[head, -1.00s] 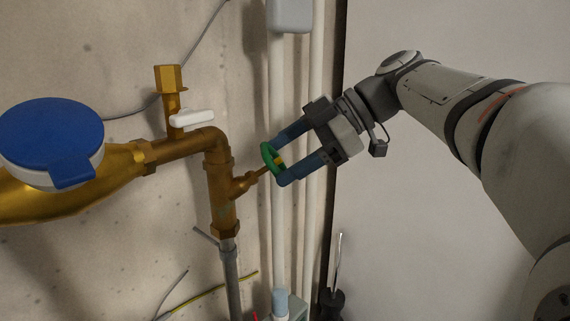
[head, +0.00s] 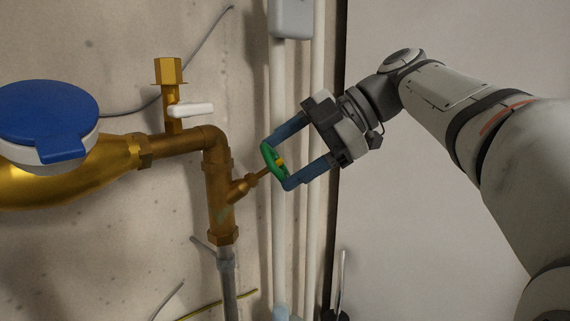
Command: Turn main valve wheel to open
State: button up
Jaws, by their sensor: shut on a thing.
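The main valve wheel (head: 268,156) is a small green ring with a yellow centre. It sits on a thin stem that comes out at a slant from a brass valve body (head: 238,191) on the vertical pipe. My gripper (head: 281,163) reaches in from the right, its two blue fingers on opposite sides of the wheel's rim, one above and one below. It is shut on the wheel. The exact contact at the fingertips is small and hard to make out.
A brass water meter with a blue lid (head: 48,122) is at the left. A white lever handle (head: 191,110) sits on the pipe above. White vertical pipes (head: 279,220) run close behind my gripper. A screwdriver-like tool (head: 342,285) stands at lower right.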

jog(key=shift+f+n+b, duration=0.15)
jog(key=shift+n+b, duration=0.45)
jog(key=shift+b, duration=0.3)
jog(key=n+b, duration=0.2)
jog(key=shift+n+b, duration=0.4)
jog(key=shift+n, duration=0.3)
jog(key=shift+r, duration=0.2)
jog(key=n+b, duration=0.2)
jog(key=b, duration=0.1)
jog(key=shift+f, duration=0.2)
jog(key=shift+r+n+b, duration=0.2)
jog(key=shift+n+b, duration=0.4)
jog(key=shift+n, duration=0.7)
